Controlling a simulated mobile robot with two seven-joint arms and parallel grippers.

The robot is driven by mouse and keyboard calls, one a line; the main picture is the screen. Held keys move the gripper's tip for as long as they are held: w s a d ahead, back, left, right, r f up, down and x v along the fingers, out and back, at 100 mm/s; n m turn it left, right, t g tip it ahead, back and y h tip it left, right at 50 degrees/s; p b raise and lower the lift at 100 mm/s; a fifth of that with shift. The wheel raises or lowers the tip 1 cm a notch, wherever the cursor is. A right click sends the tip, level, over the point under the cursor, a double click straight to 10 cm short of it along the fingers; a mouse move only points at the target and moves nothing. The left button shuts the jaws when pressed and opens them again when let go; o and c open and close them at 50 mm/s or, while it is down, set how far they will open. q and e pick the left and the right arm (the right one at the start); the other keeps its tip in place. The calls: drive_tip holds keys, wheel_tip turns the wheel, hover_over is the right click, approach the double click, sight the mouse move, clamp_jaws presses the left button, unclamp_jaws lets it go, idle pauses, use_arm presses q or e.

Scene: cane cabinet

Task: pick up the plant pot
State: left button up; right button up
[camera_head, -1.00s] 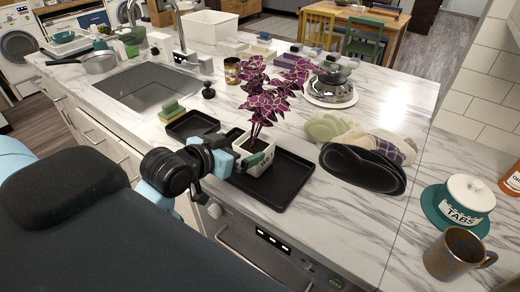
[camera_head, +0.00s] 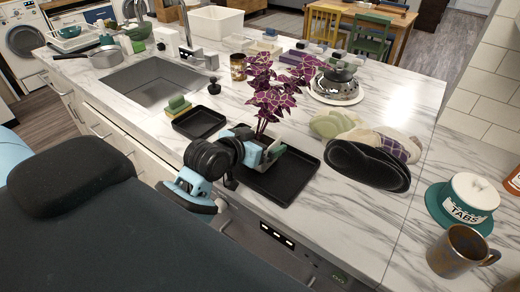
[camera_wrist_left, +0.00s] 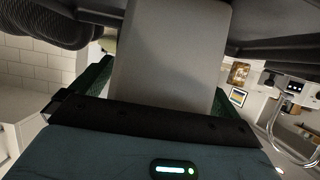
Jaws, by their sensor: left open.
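The plant pot is a small pale pot holding a plant with purple, pink-edged leaves (camera_head: 268,98). It stands at the black tray on the marble counter, mostly hidden behind my left gripper in the head view. My left gripper (camera_head: 270,153) is low at the pot, its jaws open. In the left wrist view a plain pale surface, seemingly the pot wall (camera_wrist_left: 170,60), fills the gap between the green fingers. Whether the fingers touch it I cannot tell. My right gripper is not in view.
The large black tray (camera_head: 300,180) lies under the gripper, with a smaller black tray (camera_head: 199,123) to its left. A metal dome (camera_head: 337,85) stands behind. A mug (camera_head: 458,252) and a TABS jar (camera_head: 468,200) stand at right.

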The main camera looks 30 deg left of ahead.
sight(258, 129)
use_arm(q)
drive_tip(key=shift+c, duration=0.4)
drive_tip(key=c, duration=1.5)
drive_tip(key=shift+o, duration=0.2)
drive_tip(key=shift+r, duration=0.15)
